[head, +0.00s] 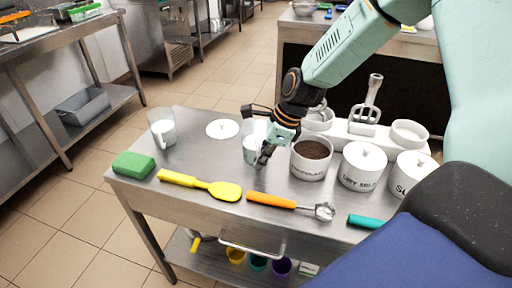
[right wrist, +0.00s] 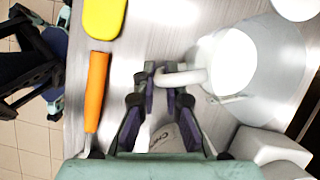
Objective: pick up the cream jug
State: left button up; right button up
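A clear jug with white contents, the cream jug (head: 252,152), stands upright on the steel cart beside my right gripper (head: 268,150). In the right wrist view the jug (right wrist: 232,65) is at the upper right, its pale handle pointing left. The fingertips of my right gripper (right wrist: 163,75) are at this handle, one on each side of its outer part, with a gap between the fingers. The jug's lower part is hidden from above. A similar clear jug (head: 162,130) with white contents stands at the cart's left. My left gripper is not in view.
A tub of brown powder (head: 311,160) and lidded white canisters (head: 362,168) stand close right of the jug. A yellow spatula (head: 205,186), orange-handled scoop (head: 285,203) and green sponge (head: 133,164) lie in front. A white disc (head: 222,129) lies behind left.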

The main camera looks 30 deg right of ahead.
aim_at(261, 141)
grip_shut()
jog(key=shift+w, duration=0.1)
jog(key=shift+r, duration=0.2)
jog(key=shift+r+p, duration=1.5)
jog(key=shift+r, duration=1)
notch_tip(261, 141, up, 4)
jog(key=shift+r+p, duration=0.2)
jog(key=shift+p, duration=0.6)
